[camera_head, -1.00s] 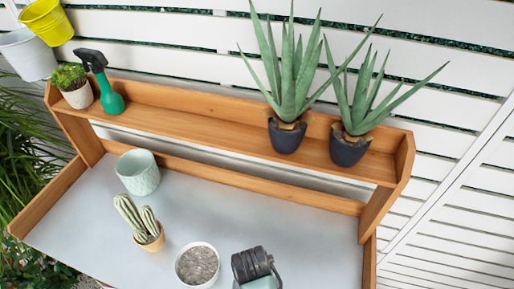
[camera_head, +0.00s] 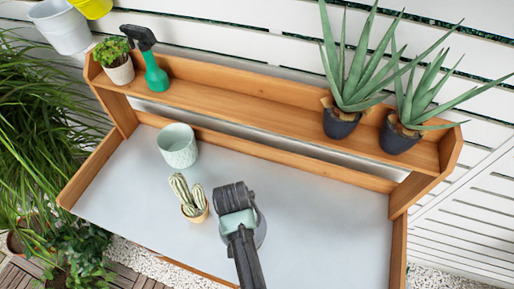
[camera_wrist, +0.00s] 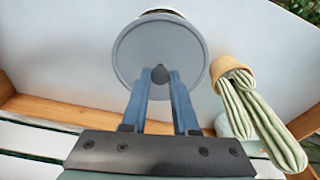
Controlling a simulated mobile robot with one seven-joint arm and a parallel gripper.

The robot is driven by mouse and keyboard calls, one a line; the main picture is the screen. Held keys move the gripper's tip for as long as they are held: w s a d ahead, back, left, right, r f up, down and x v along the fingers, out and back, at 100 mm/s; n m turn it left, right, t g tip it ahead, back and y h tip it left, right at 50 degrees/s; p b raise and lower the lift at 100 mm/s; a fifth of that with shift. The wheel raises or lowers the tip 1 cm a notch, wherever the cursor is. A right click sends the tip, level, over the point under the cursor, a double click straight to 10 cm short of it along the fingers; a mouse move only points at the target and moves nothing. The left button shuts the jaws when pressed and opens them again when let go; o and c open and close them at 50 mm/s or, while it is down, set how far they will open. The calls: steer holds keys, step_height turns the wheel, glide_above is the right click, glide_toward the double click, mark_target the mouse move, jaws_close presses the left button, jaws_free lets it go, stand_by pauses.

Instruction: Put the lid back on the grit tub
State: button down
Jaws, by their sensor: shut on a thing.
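My gripper (camera_wrist: 159,77) is shut on the dark knob of the round grey lid (camera_wrist: 138,48) in the wrist view. The lid lies flat across the view, its face towards my wrist. A thin pale rim of the grit tub (camera_wrist: 162,12) shows past the lid's far edge; the lid hides the rest of the tub and the grit. In the head view my gripper (camera_head: 238,216) is over the tub's place, right of the cactus, and a grey round edge shows beside it. I cannot tell whether the lid touches the tub.
A small cactus in a tan pot (camera_head: 196,212) stands close to the left; it also shows in the wrist view (camera_wrist: 232,68). A pale green pot (camera_head: 178,147) stands behind it. The shelf (camera_head: 250,100) holds two aloes, a spray bottle and a small plant. The bench's right side is clear.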

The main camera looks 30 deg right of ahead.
steer(key=shift+f+b, duration=0.25)
steer(key=shift+b, duration=0.05)
step_height(320, 180, down, 4)
steer(key=b, duration=0.4)
steer(key=shift+f, duration=0.1)
steer(key=shift+f+b, duration=0.65)
steer(key=shift+f, duration=0.2)
steer(key=shift+r+p, duration=0.1)
steer(key=shift+p, duration=0.35)
steer(key=shift+f, duration=0.2)
stand_by(1.0)
stand_by(0.9)
steer(key=shift+c, duration=0.6)
jaws_free()
